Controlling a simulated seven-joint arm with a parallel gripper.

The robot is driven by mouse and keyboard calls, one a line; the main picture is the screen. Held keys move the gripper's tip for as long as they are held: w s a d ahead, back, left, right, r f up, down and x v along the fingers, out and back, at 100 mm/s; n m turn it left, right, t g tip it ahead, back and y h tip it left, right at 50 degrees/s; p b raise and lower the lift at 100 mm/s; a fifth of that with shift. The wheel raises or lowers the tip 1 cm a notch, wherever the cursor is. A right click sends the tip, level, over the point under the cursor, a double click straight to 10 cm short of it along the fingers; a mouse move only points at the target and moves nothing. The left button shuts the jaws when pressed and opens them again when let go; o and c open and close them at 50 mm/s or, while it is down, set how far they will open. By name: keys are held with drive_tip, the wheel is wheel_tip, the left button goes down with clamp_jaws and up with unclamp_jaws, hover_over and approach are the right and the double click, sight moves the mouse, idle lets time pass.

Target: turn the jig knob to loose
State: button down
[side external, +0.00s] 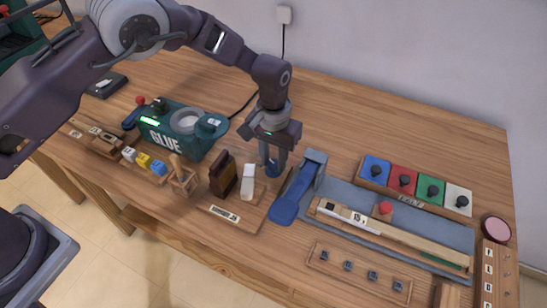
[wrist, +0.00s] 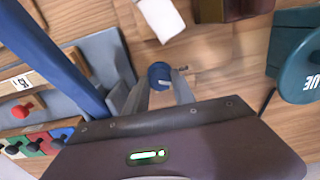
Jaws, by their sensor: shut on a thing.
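A round blue knob (wrist: 158,72) with a pale mark on its top sits between the two fingers of my gripper (wrist: 160,88) in the wrist view. The fingers touch it on opposite sides. In the side view my gripper (side external: 273,160) points down behind the blue lever, and the blue knob (side external: 272,171) shows partly at its fingertips. The grey-blue jig (side external: 340,190) lies to the right and holds a pale wooden piece (side external: 400,235) with a label. The direction of the knob's mark relative to any loose or tight lettering cannot be read.
A long blue lever (side external: 293,197) stands close to the right of my gripper. A white-topped block (side external: 248,182) and a dark brown block (side external: 222,173) stand to the left. The green glue machine (side external: 180,130) is further left. Bare table lies behind.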

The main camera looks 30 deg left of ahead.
sight(273, 162)
drive_tip(key=shift+r+n, duration=0.1)
drive_tip(key=shift+n, duration=2.2)
drive_tip(key=c, duration=1.1)
unclamp_jaws()
drive_tip(key=shift+o, duration=0.2)
wheel_tip(273, 162, up, 7)
drive_tip(key=shift+r, duration=0.1)
